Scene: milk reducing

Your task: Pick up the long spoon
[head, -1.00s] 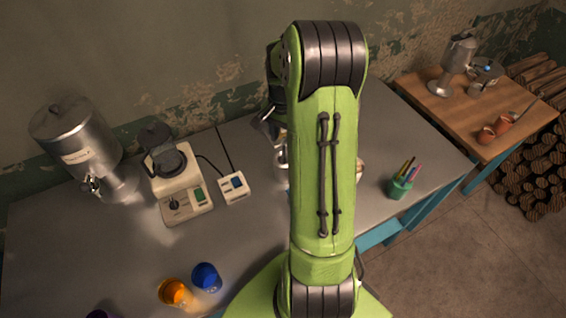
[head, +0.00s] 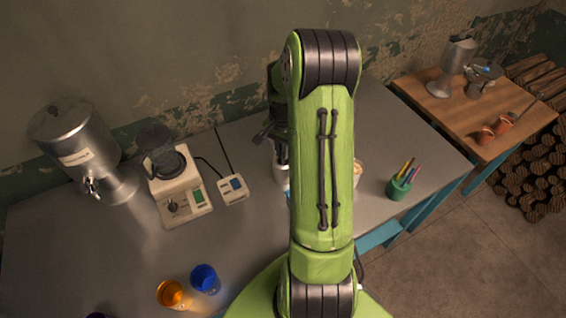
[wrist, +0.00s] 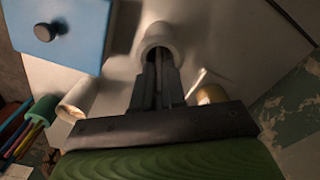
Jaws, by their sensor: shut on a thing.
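My gripper (wrist: 157,85) is shut, its two dark fingers close together, on a thin thing taken to be the long spoon, of which little can be made out. In the wrist view the fingertips reach to a white round container (wrist: 158,36) and partly cover its mouth. In the head view my gripper (head: 270,132) is just above a pale container (head: 281,173) on the grey table, left of my green arm. My arm hides much of this area.
The grey table (head: 245,245) holds a steel dispenser (head: 75,150), a blender-like machine (head: 178,185), a small switch box (head: 232,189), orange (head: 173,294) and blue (head: 205,279) cups, and a green pen holder (head: 398,188). A blue box (wrist: 65,30) is near in the wrist view.

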